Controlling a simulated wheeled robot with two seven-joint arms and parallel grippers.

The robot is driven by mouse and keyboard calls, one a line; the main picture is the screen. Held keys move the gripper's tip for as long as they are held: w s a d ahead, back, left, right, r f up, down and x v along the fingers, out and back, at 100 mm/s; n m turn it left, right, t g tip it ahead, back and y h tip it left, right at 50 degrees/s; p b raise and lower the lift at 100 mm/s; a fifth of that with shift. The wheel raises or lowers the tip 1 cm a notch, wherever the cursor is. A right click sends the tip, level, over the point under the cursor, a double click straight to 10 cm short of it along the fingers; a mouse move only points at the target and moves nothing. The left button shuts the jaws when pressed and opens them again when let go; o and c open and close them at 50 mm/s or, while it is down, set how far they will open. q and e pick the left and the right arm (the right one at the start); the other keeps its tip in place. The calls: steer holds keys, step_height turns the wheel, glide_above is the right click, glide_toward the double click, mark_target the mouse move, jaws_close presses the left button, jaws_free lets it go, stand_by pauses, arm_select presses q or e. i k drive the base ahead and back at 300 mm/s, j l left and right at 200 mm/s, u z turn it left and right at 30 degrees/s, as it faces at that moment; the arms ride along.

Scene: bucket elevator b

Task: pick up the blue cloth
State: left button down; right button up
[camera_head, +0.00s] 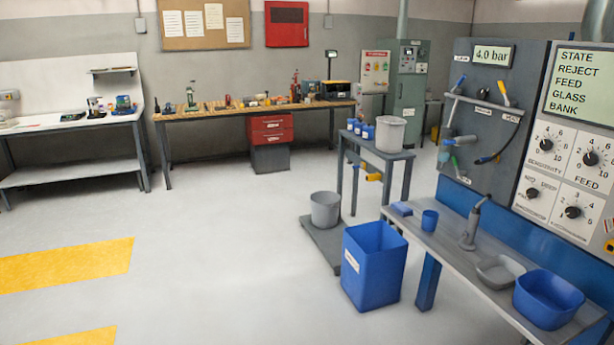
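Neither of my grippers shows in the head view.
On the bench are a grey upright tool (470,232), a grey scoop (499,270) and a blue basin (547,298). A tall blue bin (371,268) stands on the floor before it. A control panel (570,150) rises behind. Floor at left is clear.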

mark_target(399, 207)
steer(key=i, duration=1.45)
steer(key=i+z, duration=0.2)
steer(key=i, duration=0.3)
steer(key=i+j+z, duration=0.2)
steer(key=i, duration=0.25)
steer(key=i+j+z, duration=0.25)
steer(key=i, duration=0.2)
steer(key=i+j+z, duration=0.2)
steer(key=i, duration=0.25)
